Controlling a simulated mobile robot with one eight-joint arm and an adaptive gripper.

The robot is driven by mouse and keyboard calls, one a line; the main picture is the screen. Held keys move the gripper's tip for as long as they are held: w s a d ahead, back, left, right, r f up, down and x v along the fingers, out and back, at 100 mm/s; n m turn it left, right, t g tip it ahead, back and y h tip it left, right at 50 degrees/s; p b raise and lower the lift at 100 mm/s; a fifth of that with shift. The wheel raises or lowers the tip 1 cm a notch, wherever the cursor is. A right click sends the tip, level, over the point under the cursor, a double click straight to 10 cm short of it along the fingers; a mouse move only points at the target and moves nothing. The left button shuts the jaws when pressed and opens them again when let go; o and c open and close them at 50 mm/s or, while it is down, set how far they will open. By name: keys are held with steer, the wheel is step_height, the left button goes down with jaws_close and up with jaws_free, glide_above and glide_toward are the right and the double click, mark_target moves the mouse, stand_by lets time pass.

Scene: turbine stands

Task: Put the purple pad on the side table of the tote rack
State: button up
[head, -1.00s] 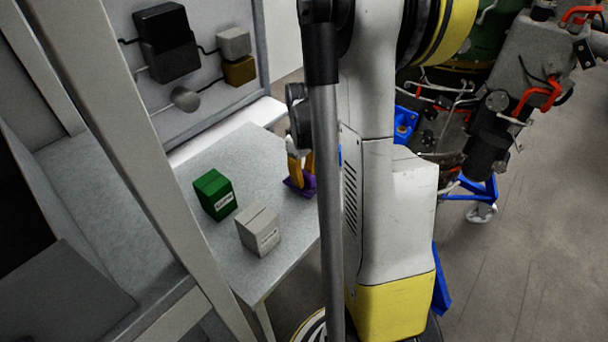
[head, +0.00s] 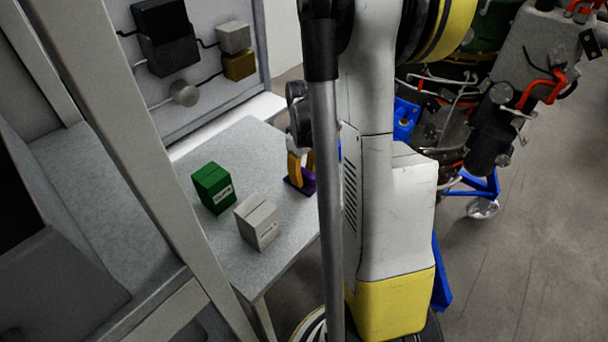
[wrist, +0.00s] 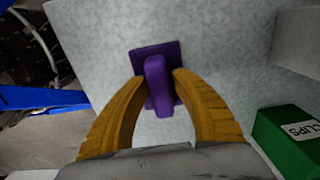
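The purple pad (wrist: 155,49) is a flat square plate with an upright block-shaped handle. In the wrist view it lies on the grey speckled tabletop. My gripper (wrist: 161,80) has its two yellow fingers on either side of the handle. A narrow gap shows at the right finger; the left finger is very near the handle, and contact there is unclear. In the head view the pad (head: 308,184) is at the right part of the side table (head: 250,150), below my gripper (head: 301,168), partly hidden by my arm and a pole.
A green box (head: 212,188) and a pale grey box (head: 258,222) stand on the table left of the pad. A panel with black, white and yellow blocks (head: 165,38) rises behind. A turbine on a blue wheeled stand (head: 480,188) is at the right.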

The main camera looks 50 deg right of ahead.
mark_target(304, 170)
steer(key=shift+o, duration=1.1)
steer(key=shift+r, duration=0.1)
steer(key=shift+r+p, duration=2.5)
steer(key=shift+r, duration=1)
